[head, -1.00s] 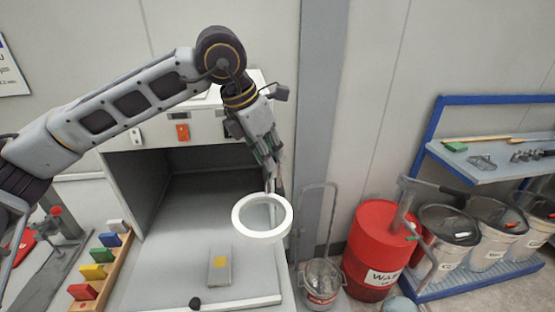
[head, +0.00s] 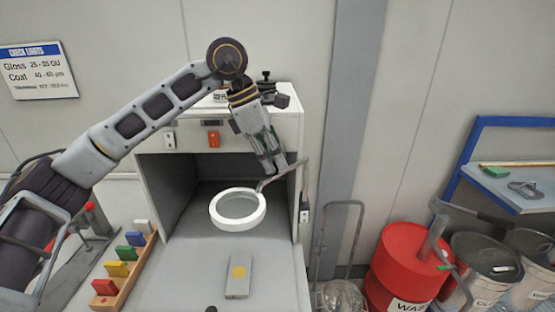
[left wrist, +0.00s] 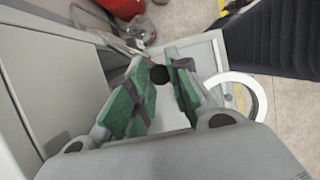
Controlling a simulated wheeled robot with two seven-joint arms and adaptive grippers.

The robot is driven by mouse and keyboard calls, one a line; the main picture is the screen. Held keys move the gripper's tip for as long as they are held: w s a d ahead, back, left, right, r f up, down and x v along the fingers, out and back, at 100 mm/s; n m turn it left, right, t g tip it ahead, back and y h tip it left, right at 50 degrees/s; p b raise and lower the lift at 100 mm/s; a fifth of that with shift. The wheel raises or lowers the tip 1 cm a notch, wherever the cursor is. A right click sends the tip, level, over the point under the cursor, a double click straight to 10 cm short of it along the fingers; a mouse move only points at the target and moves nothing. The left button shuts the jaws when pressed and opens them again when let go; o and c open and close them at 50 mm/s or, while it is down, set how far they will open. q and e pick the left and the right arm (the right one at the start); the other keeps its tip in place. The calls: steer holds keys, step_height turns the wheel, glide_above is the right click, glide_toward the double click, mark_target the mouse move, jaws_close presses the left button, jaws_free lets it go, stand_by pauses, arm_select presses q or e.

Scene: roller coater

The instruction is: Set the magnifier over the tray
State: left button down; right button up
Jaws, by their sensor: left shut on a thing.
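The magnifier is a thick white ring (head: 258,214) with a grey lens, on a thin grey arm. It appears in front of the cabinet opening, above the rear of the grey tray surface (head: 190,265) in the picture. My left gripper (head: 277,166) is shut on the magnifier's arm, just above and right of the ring. In the left wrist view, the green-padded fingers (left wrist: 158,88) close around a dark round knob, and the white ring (left wrist: 262,97) shows to their right. The fingers partly hide the grip. My right gripper is not in view.
A grey plate with a yellow square (head: 237,278) lies on the tray surface. A rack of coloured blocks (head: 130,275) stands at left. A red waste drum (head: 400,262) and pails (head: 478,265) stand at right. The cabinet's wall (head: 298,190) is close to the gripper.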

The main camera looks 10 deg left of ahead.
arm_select(q)
steer(key=shift+w+a+r, duration=0.15)
stand_by(0.4)
steer(key=c, duration=1.3)
jaws_free()
steer(key=v, duration=1.1)
steer(key=shift+r, duration=0.4)
